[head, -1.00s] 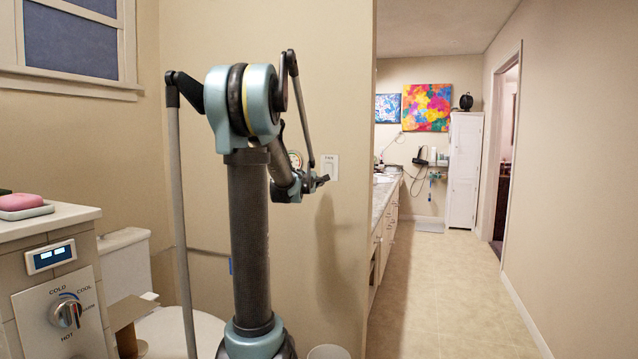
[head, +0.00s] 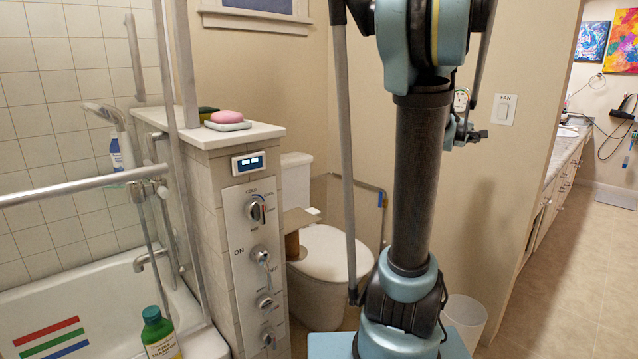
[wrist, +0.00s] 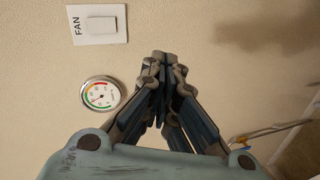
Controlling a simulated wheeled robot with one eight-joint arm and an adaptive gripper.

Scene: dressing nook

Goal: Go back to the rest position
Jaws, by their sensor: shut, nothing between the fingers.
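My gripper (head: 472,134) is shut and empty in the head view. It hangs in front of the beige wall, just below and left of the switch plate marked FAN (head: 504,109). The wrist view shows the two dark fingers (wrist: 160,64) brought together. The FAN plate (wrist: 97,22) is at the upper left there, and a round dial gauge (wrist: 100,94) is on the wall left of the fingers. In the head view the gauge (head: 461,101) is partly hidden by my arm. Whether the gripper touches the wall cannot be told.
A tiled pillar with a control panel (head: 253,265) and pink soap (head: 227,117) stands left of my arm. A toilet (head: 325,262) is behind it and a white bin (head: 464,318) to its right. A green bottle (head: 160,333) is by the bathtub. The right floor is open.

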